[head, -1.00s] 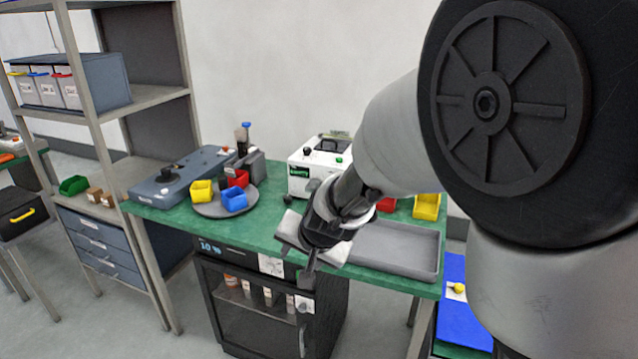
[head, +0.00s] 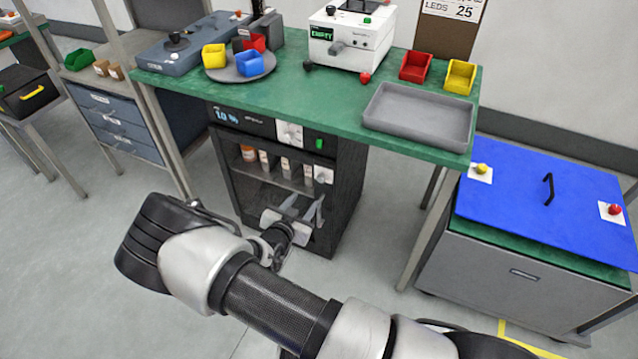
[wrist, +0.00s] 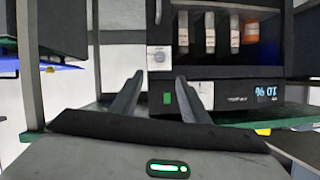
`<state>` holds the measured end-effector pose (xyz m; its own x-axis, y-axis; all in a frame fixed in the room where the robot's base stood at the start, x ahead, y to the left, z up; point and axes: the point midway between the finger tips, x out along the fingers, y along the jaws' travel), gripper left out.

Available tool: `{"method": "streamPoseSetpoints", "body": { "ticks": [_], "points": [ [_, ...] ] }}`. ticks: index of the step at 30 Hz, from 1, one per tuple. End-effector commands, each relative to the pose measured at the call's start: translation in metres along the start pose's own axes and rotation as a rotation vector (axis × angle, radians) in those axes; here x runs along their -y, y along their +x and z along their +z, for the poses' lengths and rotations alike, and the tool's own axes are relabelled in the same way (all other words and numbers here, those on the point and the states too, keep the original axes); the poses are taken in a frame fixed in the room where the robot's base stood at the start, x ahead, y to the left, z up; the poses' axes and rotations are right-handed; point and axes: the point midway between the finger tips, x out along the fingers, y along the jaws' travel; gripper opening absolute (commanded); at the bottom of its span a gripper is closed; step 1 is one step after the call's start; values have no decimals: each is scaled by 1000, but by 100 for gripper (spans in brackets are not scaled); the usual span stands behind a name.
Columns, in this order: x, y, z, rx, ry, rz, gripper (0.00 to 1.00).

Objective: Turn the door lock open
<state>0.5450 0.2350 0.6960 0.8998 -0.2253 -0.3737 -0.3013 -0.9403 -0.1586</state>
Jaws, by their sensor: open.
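The black cabinet (head: 345,190) stands under the green bench, its glass door (head: 240,185) shut. The door lock (head: 323,175) is a small knob on a white plate at the door's upper right. The wrist view shows the cabinet upside down, with the lock (wrist: 160,57) just beyond the fingertips. My gripper (head: 304,204) is open and empty in front of the door, a little below the lock in the head view. In the wrist view my gripper (wrist: 160,78) has its two fingers spread on either side of the lock's line. Contact with the lock is not visible.
A dial on a white plate (head: 289,134) and a green button (head: 319,144) sit above the door. Bottles (head: 265,161) stand inside. The bench (head: 300,95) overhangs the cabinet. A blue-lidded chest (head: 520,195) stands at right. Floor in front is free.

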Motion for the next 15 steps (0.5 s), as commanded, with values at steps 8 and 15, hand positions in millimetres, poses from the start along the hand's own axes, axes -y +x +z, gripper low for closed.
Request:
{"method": "streamPoseSetpoints", "body": {
  "ticks": [8,15],
  "points": [
    [-2,58,2,1,-1,2,42],
    [-2,110,2,2,-2,1,42]
  ]
}}
